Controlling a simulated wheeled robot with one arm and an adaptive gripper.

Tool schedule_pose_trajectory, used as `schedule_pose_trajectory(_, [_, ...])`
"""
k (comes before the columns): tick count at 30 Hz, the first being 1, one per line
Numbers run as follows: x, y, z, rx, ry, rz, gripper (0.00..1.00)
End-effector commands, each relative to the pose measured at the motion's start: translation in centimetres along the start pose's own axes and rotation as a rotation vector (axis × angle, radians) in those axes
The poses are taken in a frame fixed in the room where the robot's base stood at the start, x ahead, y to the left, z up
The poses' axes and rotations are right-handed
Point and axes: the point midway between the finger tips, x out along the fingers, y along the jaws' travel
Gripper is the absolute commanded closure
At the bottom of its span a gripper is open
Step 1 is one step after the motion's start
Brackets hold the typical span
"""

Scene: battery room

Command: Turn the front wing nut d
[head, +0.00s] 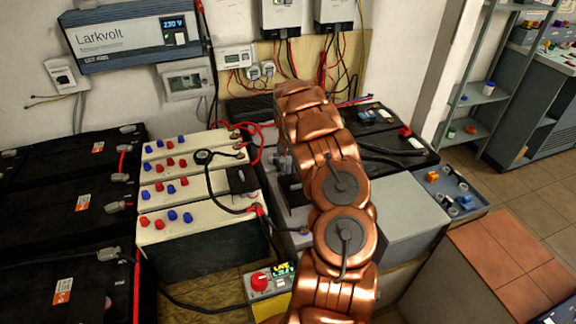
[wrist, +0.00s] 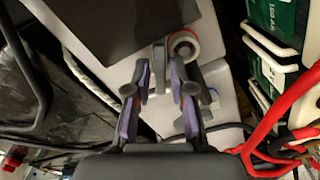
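My gripper (wrist: 160,84) shows in the wrist view with its two purple-padded fingers apart, over a light grey battery top. I cannot tell whether the fingers touch anything. In the head view my copper arm hides most of the gripper and much of the grey battery (head: 291,243). A small terminal fitting (head: 304,231) with a cable shows on that battery's front part.
White batteries (head: 190,232) with red and blue caps stand left of my arm. Black batteries (head: 65,245) stand farther left. A grey box (head: 408,212) and a blue tray of hardware (head: 450,192) are at right. Red cables (wrist: 275,125) run close to the gripper's right.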

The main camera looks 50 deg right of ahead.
Motion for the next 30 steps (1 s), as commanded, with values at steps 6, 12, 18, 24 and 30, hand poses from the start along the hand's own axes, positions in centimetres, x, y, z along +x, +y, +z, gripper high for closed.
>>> schedule_pose_trajectory(6, [0.07, 0.01, -0.03, 0.000, 0.001, 0.000, 0.77])
schedule_pose_trajectory(12, [0.06, 0.01, -0.04, 0.000, 0.001, 0.000, 0.97])
schedule_pose_trajectory(18, [0.05, 0.00, -0.04, 0.000, 0.001, 0.000, 1.00])
schedule_pose_trajectory(24, [0.09, -0.02, -0.04, 0.005, 0.002, 0.000, 1.00])
schedule_pose_trajectory(30, [0.27, -0.11, -0.06, 0.045, 0.003, -0.001, 1.00])
